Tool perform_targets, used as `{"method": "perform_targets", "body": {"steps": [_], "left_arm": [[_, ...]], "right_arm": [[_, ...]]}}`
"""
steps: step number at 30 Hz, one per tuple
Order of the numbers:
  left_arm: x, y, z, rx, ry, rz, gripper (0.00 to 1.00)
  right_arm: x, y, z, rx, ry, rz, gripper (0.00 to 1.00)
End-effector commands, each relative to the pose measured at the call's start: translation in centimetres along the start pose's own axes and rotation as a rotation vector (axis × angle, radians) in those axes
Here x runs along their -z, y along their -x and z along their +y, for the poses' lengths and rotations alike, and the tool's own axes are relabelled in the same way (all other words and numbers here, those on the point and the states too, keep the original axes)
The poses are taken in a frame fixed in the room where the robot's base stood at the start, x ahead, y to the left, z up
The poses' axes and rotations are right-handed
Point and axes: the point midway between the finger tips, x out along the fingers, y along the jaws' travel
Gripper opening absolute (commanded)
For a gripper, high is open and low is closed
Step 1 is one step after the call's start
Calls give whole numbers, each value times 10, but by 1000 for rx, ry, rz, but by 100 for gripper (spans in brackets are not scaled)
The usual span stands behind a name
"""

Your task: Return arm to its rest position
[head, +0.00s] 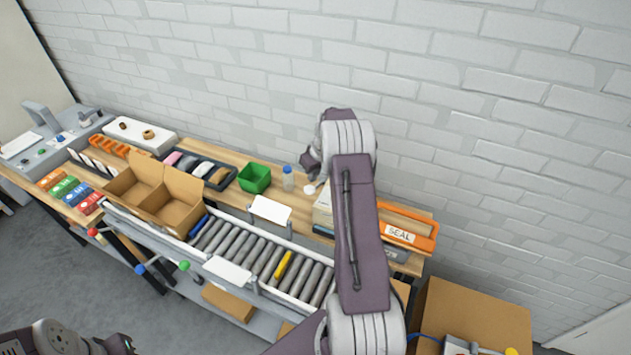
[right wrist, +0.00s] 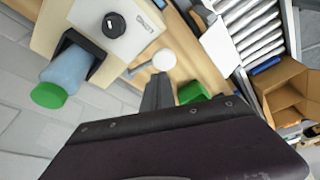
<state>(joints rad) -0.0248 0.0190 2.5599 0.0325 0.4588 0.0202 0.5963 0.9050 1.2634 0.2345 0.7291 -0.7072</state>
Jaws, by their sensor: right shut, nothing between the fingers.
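My right arm (head: 358,230) reaches up the middle of the head view over the bench. My right gripper (head: 311,168) is at its far end, above the back of the bench, partly hidden by the wrist. In the right wrist view the fingers (right wrist: 157,93) are shut with nothing between them. They point toward a small white round piece (right wrist: 163,60) beside a cream device with a black knob (right wrist: 114,25). Part of my left arm (head: 55,338) shows at the bottom left corner; its gripper is out of frame.
A clear bottle (head: 288,179) and a green bin (head: 254,178) stand left of the gripper. An open cardboard box (head: 178,214) sits by the roller conveyor (head: 250,252). An orange SEAL holder (head: 420,238) is to the right. The brick wall (head: 440,95) is close behind the bench.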

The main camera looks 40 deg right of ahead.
Motion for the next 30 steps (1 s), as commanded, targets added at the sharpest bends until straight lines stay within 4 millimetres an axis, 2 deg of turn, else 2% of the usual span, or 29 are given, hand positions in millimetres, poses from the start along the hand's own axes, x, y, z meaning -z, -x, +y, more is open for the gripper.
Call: {"method": "perform_targets", "body": {"steps": [1, 15, 17, 19, 20, 22, 23, 24, 26, 27, 29, 30], "left_arm": [[0, 5, 0, 0, 0, 0, 36], [0, 2, 0, 0, 0, 0, 36], [0, 0, 0, 0, 0, 0, 36], [-1, -7, 0, 0, 0, 0, 36], [-1, -10, 0, 0, 0, 0, 36], [-2, -22, 0, 0, 0, 0, 36], [-3, -27, 0, 0, 0, 0, 36], [-4, -35, -1, 0, 0, 0, 36], [-5, -45, -1, 0, 0, 0, 36], [-6, -52, -1, 0, 0, 0, 36], [-6, -62, -1, 0, 0, 0, 36], [-7, -68, -1, 0, 0, 0, 36]], "right_arm": [[2, 6, 0, 0, 0, 0, 0], [1, 3, 0, 0, 0, 0, 0], [2, 0, -4, 3, 9, 0, 0], [15, 2, -19, 2, 45, 19, 0], [25, 6, -28, -1, 68, 36, 0], [47, 22, -60, -1, 138, 80, 0], [50, 28, -80, 5, 175, 89, 0], [49, 36, -109, 17, 227, 92, 0], [37, 46, -152, 34, 300, 87, 0], [22, 51, -180, 46, 333, 77, 0], [-10, 56, -217, 61, 369, 55, 0], [-35, 58, -237, 70, 380, 36, 0]]}}
